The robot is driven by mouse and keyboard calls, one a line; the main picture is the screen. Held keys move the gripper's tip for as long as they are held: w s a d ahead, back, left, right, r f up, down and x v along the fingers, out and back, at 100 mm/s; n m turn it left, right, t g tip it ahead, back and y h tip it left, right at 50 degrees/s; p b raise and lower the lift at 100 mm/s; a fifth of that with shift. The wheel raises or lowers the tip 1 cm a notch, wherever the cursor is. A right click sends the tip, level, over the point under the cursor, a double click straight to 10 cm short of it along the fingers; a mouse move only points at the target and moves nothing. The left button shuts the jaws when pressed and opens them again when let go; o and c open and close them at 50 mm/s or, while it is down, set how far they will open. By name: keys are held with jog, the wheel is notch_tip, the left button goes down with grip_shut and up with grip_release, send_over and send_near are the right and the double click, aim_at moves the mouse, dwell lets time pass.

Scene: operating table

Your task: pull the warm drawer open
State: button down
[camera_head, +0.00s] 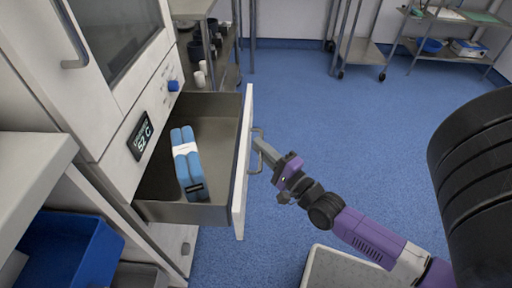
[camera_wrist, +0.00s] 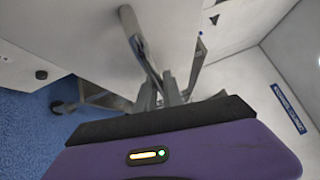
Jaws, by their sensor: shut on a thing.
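The warm drawer (camera_head: 243,165) stands well out from the white cabinet in the head view. Its white front faces right, and a blue roll-like bundle with a white band (camera_head: 186,160) lies inside. A metal bar handle (camera_head: 257,150) is on the drawer front. My gripper (camera_head: 263,147) is at the handle, its fingers shut on it. In the wrist view the handle (camera_wrist: 140,45) runs up from between my fingers (camera_wrist: 172,90); the exact contact is partly hidden by my gripper body.
The cabinet has a digital display (camera_head: 141,136) and a blue knob (camera_head: 173,85) above the drawer. A blue bin (camera_head: 68,248) is at lower left. Wheeled metal carts (camera_head: 362,50) stand at the back. Blue floor (camera_head: 330,125) right of the drawer is largely clear.

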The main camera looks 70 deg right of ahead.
jog(key=c, duration=1.5)
grip_release()
jog(key=p+v, duration=0.1)
jog(key=v, duration=0.6)
jog(key=shift+s, duration=0.4)
jog(key=shift+a+f, duration=0.1)
jog(key=shift+a, duration=0.05)
